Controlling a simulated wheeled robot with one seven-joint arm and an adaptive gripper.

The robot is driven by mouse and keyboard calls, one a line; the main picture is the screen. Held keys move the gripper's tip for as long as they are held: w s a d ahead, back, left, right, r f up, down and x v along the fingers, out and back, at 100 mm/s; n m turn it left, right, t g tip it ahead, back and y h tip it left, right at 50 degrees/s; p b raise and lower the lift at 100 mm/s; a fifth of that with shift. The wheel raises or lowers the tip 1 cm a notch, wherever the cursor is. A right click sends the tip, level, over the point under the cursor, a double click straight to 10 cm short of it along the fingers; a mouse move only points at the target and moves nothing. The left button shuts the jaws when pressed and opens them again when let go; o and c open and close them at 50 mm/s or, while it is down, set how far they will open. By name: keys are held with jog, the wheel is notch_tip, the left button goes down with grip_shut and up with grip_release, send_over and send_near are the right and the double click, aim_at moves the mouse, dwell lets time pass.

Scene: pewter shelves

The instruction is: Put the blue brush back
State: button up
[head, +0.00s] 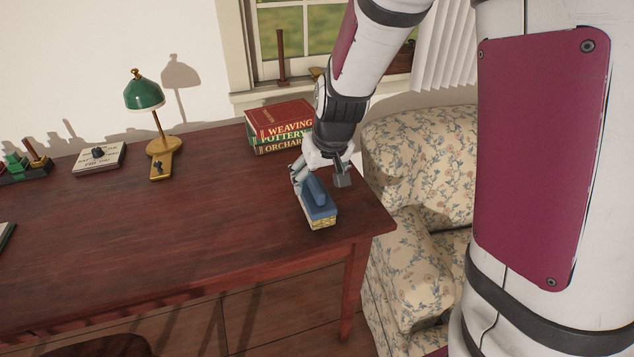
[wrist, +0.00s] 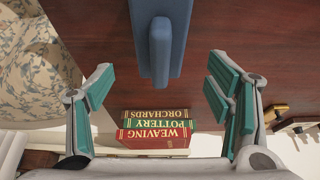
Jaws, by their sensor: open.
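The blue brush (head: 319,203) lies on the dark red wooden desk near its right end, its blue back and raised grip upward and pale yellow bristles below. In the wrist view the brush (wrist: 158,45) shows at the top middle, between and beyond my fingertips. My gripper (head: 322,176) is open, with one finger on each side of the brush's line; in the wrist view my gripper (wrist: 159,82) holds nothing. In the head view the gripper and wrist hide the far part of the brush.
Stacked books (head: 280,125) stand behind my gripper, near the window. A floral armchair (head: 420,170) adjoins the desk's right end. The desk's middle is clear.

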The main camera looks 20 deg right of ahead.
jog(key=p+v, duration=0.1)
jog(key=v, duration=0.2)
jog(key=shift+r, duration=0.15)
jog(key=shift+s+r, duration=0.3)
jog(key=s+r+g, duration=0.1)
jog(key=s+r, duration=0.2)
jog(key=s, duration=0.7)
jog(key=s+r+g, duration=0.1)
jog(key=s+r, duration=0.3)
jog(key=s, duration=0.6)
jog(key=s+r, duration=0.3)
jog(key=s, duration=0.8)
jog(key=shift+r+g, duration=0.4)
notch_tip(320, 180, up, 13)
jog(key=t+p, duration=0.2)
jog(key=p, duration=0.9)
jog(key=shift+d, duration=0.15)
